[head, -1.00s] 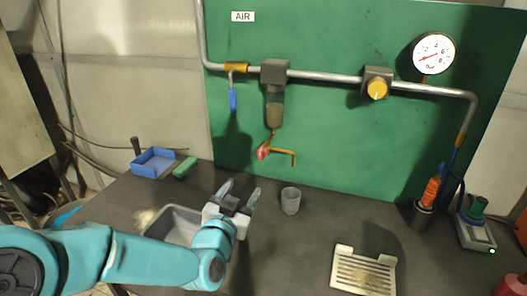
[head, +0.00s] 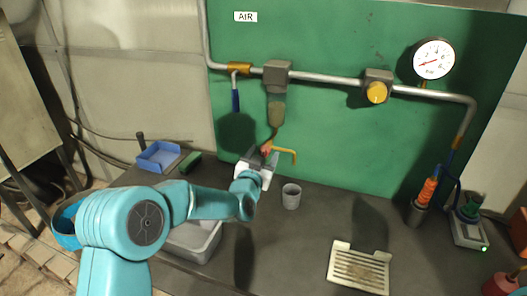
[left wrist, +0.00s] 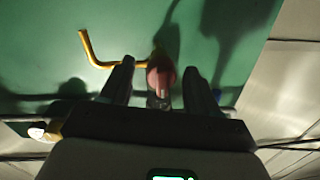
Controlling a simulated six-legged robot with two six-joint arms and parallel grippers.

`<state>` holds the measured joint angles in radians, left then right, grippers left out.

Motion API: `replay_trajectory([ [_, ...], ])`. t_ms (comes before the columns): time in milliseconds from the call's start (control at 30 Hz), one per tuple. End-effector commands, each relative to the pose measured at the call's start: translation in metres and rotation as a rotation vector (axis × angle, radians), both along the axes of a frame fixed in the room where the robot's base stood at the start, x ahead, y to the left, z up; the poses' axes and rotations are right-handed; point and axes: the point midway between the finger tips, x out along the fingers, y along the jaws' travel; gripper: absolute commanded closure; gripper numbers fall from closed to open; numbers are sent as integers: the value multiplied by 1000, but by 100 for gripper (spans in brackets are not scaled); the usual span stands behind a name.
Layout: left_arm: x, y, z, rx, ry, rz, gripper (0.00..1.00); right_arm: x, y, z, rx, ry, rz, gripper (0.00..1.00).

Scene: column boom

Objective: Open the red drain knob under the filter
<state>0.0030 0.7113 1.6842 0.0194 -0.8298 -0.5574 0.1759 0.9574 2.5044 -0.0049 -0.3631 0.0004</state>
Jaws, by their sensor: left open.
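The red drain knob (head: 266,148) sits under the filter (head: 277,110) on the green panel, with a brass drain tube (head: 286,153) bending off to its right. My left gripper (head: 262,158) is at the knob, partly covering it in the head view. In the left wrist view the knob (left wrist: 161,80) lies between the two open fingers of the left gripper (left wrist: 160,85). The fingers appear apart from it on both sides. The brass tube (left wrist: 105,64) runs off to the left there. My right gripper is in neither view.
A grey cup (head: 291,197) stands on the bench below the drain tube. A blue tray (head: 160,157) and a grey bin (head: 192,240) are at the left. A slotted metal plate (head: 358,268) lies at the front right. A blue-handled valve (head: 235,98) hangs left of the filter.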

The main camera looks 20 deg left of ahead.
Motion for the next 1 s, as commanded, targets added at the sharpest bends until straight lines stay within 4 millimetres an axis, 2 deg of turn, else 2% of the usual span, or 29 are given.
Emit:
replay_trajectory([
  [333,6,0,0,0,-1,1,39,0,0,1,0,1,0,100],
  [367,6,0,0,0,-1,1,46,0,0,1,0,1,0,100],
  [500,6,0,0,1,-1,0,91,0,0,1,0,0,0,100],
  [533,6,0,0,1,-1,0,95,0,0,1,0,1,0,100],
  [767,5,0,-1,13,-3,-1,95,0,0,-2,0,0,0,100],
  [1000,5,0,-3,108,-8,-1,95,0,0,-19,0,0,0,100],
])
